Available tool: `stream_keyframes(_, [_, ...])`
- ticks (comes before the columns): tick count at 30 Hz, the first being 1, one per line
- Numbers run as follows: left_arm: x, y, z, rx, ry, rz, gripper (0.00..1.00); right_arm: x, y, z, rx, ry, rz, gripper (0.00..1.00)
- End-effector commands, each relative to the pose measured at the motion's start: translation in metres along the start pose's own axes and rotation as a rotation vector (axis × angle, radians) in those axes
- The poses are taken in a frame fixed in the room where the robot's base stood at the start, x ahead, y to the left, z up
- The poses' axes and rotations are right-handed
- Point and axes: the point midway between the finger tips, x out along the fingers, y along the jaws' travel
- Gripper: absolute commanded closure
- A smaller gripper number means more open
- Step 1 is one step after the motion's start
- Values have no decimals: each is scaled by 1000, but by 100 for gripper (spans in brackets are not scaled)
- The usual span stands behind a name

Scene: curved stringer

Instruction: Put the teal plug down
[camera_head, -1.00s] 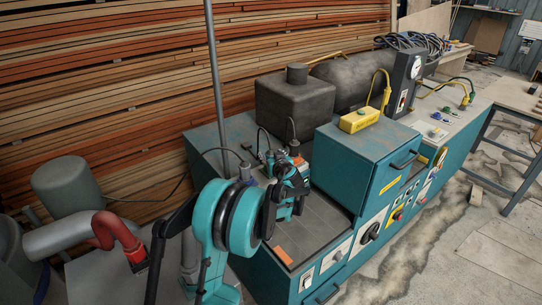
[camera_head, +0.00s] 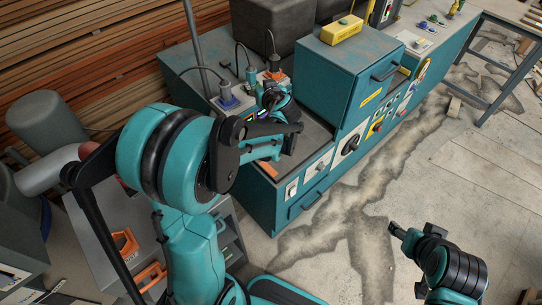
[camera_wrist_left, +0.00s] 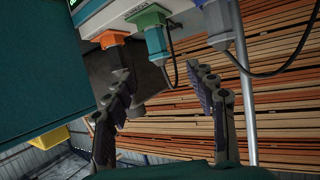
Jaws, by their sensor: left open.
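In the left wrist view, which is upside down, the teal plug (camera_wrist_left: 156,44) sits at a green socket on a pale panel. My left gripper (camera_wrist_left: 157,78) is open, its two fingers apart and empty, just off the plug's cable end. In the head view my left gripper (camera_head: 268,92) is near the plugs, its fingers mostly hidden by its own wrist. My right gripper (camera_head: 398,231) is at the lower right, over the floor; its jaws are unclear.
A grey plug with blue base (camera_head: 226,93) stands left of the teal one. A dark plug with orange base (camera_head: 274,68) stands right. A teal cabinet (camera_head: 345,75) rises on the right, with a yellow box (camera_head: 341,30) on top. Loose cables arch above the plugs.

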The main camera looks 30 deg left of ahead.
Motion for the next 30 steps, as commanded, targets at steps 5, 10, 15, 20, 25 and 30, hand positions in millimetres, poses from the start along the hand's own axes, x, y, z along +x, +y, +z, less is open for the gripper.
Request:
stream_keyframes(5, [-77, -24, 22, 112, -183, 88, 44, 0, 0, 0, 0, 0, 0, 44])
stream_keyframes(10, [-155, -41, 64, 235, -344, 236, 44, 0, 0, 0, 0, 0, 0, 44])
stream_keyframes(15, [-226, -52, 114, 346, -458, 419, 44, 0, 0, 0, 0, 0, 0, 44])
stream_keyframes(20, [-270, -55, 147, 412, -508, 556, 44, 0, 0, 0, 0, 0, 0, 44])
stream_keyframes(25, [-287, -55, 160, 438, -522, 616, 44, 0, 0, 0, 0, 0, 0, 44])
stream_keyframes(30, [-288, -54, 161, 441, -522, 620, 44, 0, 0, 0, 0, 0, 0, 44])
